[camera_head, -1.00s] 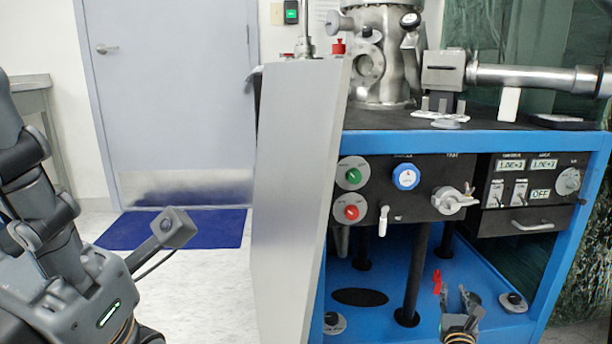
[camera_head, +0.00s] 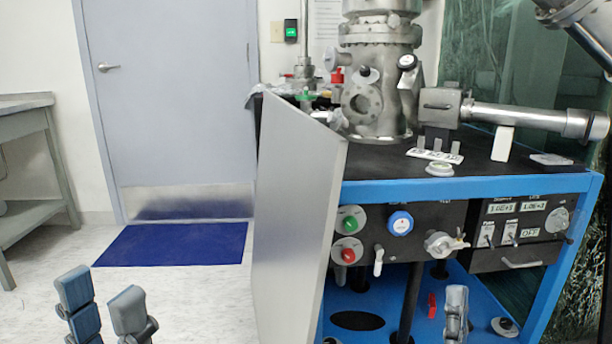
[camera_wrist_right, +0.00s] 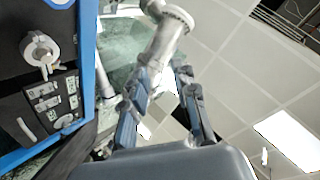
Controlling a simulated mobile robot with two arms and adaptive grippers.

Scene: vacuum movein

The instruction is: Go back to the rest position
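My left gripper (camera_head: 100,292) shows at the bottom left of the head view. Its two fingers stand upright and apart, with nothing between them, over the pale floor. My right gripper (camera_head: 456,300) shows at the bottom right, in front of the blue cart's lower shelf. It is seen nearly edge-on there. In the right wrist view its two fingers (camera_wrist_right: 163,88) are apart and nothing is held between them. A metal tube (camera_wrist_right: 168,38) shows beyond the fingertips; its distance is unclear.
The blue cart (camera_head: 470,186) carries a steel vacuum chamber (camera_head: 375,75) and a side tube (camera_head: 525,119). A grey panel (camera_head: 290,210) stands open at its left side. A grey table (camera_head: 25,105) is at far left. Floor before the blue mat (camera_head: 175,244) is clear.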

